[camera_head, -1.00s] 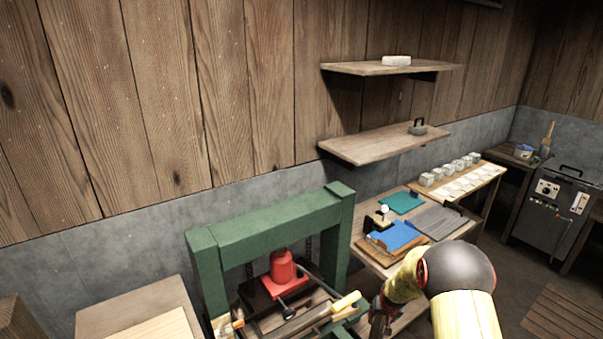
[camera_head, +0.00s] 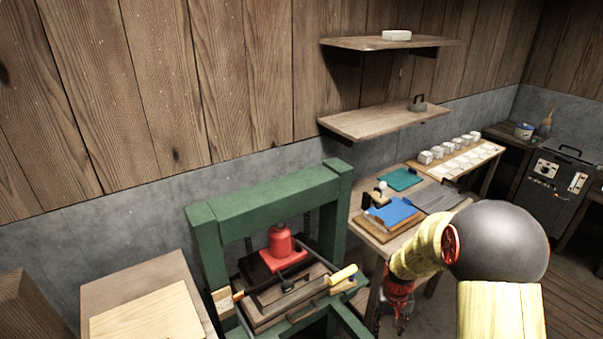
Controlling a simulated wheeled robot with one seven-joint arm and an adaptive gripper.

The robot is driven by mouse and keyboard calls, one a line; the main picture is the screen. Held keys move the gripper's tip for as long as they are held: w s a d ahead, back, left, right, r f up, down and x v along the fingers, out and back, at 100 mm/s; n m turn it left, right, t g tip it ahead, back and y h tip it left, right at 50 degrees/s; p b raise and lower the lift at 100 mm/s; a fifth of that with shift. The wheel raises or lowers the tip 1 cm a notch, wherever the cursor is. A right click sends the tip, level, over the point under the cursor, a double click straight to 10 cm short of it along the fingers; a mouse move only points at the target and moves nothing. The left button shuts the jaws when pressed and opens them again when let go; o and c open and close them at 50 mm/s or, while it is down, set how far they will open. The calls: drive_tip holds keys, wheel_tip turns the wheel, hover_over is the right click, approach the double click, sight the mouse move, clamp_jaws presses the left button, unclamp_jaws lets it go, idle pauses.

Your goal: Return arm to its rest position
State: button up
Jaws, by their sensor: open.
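My arm, yellow with a large dark grey ball joint, fills the lower right of the head view. My gripper (camera_head: 397,318), red and dark, hangs below the yellow forearm, pointing down. It is open and I see nothing in it. It is to the right of the green press (camera_head: 263,198) and in front of the workbench, apart from both as far as I can tell. Its fingertips are small and partly dark against the floor.
The press holds a red jack (camera_head: 281,243). The workbench (camera_head: 372,233) carries a blue sheet (camera_head: 394,212). A dark cabinet (camera_head: 549,195) stands right.

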drive_tip(key=s+a+r+t, duration=0.2)
drive_tip(key=s+a+r, duration=0.1)
drive_tip(key=s+r, duration=0.9)
drive_tip(key=s+a+r+n+t+b, duration=0.1)
drive_tip(key=s+a+r+t, duration=0.2)
drive_tip(key=s+r, duration=0.9)
wheel_tip(320, 180, up, 7)
drive_tip(key=shift+s+a+r+t+y, duration=0.2)
drive_tip(key=shift+a+t+y, duration=0.1)
drive_tip(key=shift+a, duration=0.35)
drive_tip(key=shift+o, duration=0.3)
